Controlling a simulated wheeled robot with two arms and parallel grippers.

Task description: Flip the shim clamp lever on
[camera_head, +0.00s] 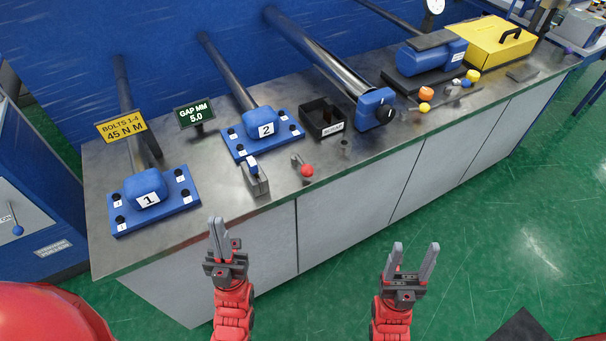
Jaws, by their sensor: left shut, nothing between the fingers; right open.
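A small lever with a red ball knob (307,170) sits near the front edge of the steel bench, its grey arm leaning toward the front right. To its left stands a grey metal block with a blue top (254,178). I cannot tell from any label which of these is the shim clamp. My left gripper (219,238) is shut and empty, in front of the bench and below the grey block. My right gripper (413,262) is open and empty, in front of the cabinet doors, right of and below the red knob. Neither gripper touches anything.
Blue bases numbered 1 (148,190) and 2 (263,126) hold rods on the steel bench (225,198). A black bin (323,118), a blue motor-like unit (432,59) and a yellow case (487,47) stand further right. Green floor lies open at right.

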